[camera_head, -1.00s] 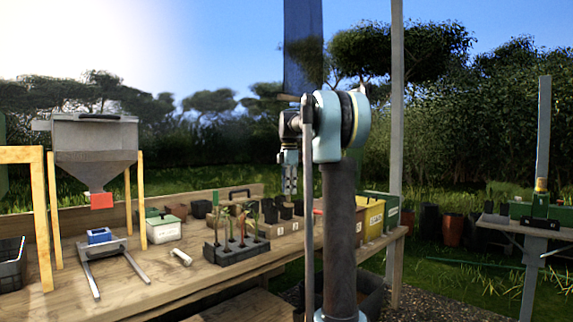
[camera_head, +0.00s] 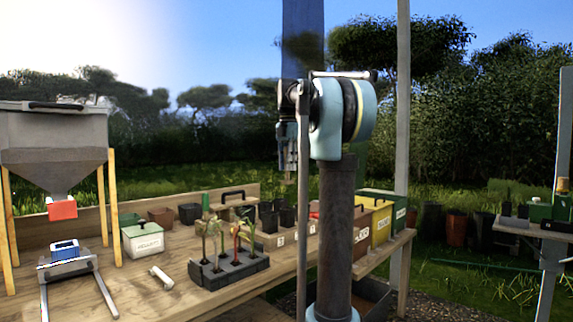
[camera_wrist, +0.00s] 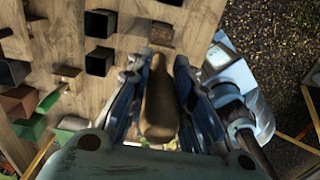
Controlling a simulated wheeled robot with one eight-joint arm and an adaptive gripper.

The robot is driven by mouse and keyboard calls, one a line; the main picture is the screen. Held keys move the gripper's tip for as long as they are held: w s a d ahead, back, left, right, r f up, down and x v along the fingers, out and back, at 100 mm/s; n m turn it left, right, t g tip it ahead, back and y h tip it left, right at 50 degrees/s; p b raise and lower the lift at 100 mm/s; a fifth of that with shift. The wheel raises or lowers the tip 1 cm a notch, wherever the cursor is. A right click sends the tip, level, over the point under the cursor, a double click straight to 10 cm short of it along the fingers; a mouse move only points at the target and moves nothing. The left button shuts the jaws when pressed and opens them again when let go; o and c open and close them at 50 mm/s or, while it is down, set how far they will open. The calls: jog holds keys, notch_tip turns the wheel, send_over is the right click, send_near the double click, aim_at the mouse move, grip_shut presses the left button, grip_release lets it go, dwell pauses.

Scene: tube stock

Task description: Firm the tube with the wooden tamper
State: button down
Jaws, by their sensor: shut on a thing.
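The wooden tamper (camera_wrist: 160,97), a brown rounded rod, is between the fingers of my gripper (camera_wrist: 157,85) in the wrist view. The gripper is shut on it, pointing down at the bench. In the head view my gripper (camera_head: 288,160) hangs above the far right part of the bench, and the tamper is hard to make out there. Several black square tubes stand on the bench, one of them (camera_head: 287,217) below the gripper. The wrist view shows dark tubes (camera_wrist: 100,61) to the left of the tamper. I cannot tell which tube is the task's tube.
The wooden bench (camera_head: 130,290) bears a grey rack (camera_head: 215,280) of seedlings, a white lidded box (camera_head: 143,240) and a white cylinder (camera_head: 161,277). A hopper (camera_head: 55,140) stands at left above a blue-topped holder (camera_head: 65,248). Yellow (camera_head: 380,228) and green boxes are at right.

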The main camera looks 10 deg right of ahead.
aim_at(288, 180)
jog(key=shift+a+f, duration=0.1)
jog(key=shift+f, duration=3.55)
jog(key=shift+s, duration=0.15)
jog(key=shift+f, duration=2.25)
dwell(1.5)
jog(key=shift+r, duration=0.1)
